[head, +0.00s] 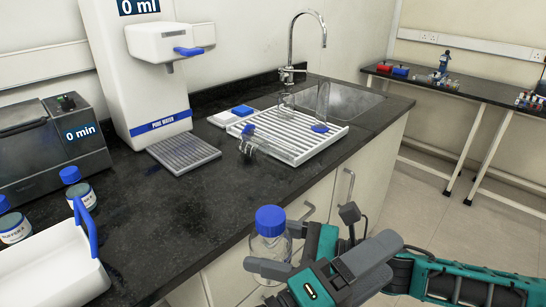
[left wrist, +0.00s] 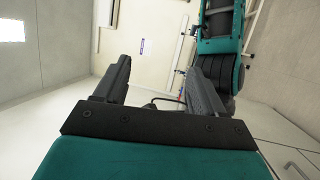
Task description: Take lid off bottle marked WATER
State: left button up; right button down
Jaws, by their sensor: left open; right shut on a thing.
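A clear bottle with a blue lid (head: 270,221) on top is upright at the front of the counter. No marking can be read on it. My right gripper (head: 281,256) is shut around this bottle, below the lid. My left gripper (head: 352,226) is just to the right of the bottle, apart from the lid, open and partly hidden among the arm parts. In the left wrist view its two dark fingers (left wrist: 160,88) are spread with nothing between them. Two more blue-lidded bottles, one behind (head: 78,188) and one in front (head: 13,225), stand at the left; their labels are too small to read surely.
A PURE WATER dispenser (head: 135,75) stands by the wall with a drip tray (head: 184,153). A white draining rack (head: 298,137) holds glassware beside the sink tap (head: 291,72). A grey heater box (head: 50,135) and white holder (head: 50,265) are at left. The middle counter is clear.

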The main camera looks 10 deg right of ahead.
pick_arm(q)
notch_tip(320, 180, up, 11)
jog(key=m+g+h, duration=0.6)
jog(key=m+g, duration=0.1)
jog(key=m, duration=1.9)
jog(key=n+y, duration=1.2)
jog(key=y, duration=1.3)
send_over(272, 212)
notch_tip(272, 212, down, 2)
jog(key=shift+d+f, duration=0.1)
jog(key=shift+f, duration=0.3)
notch_tip(272, 212, down, 7)
jog(key=shift+f, duration=0.2)
jog(key=shift+c, duration=0.3)
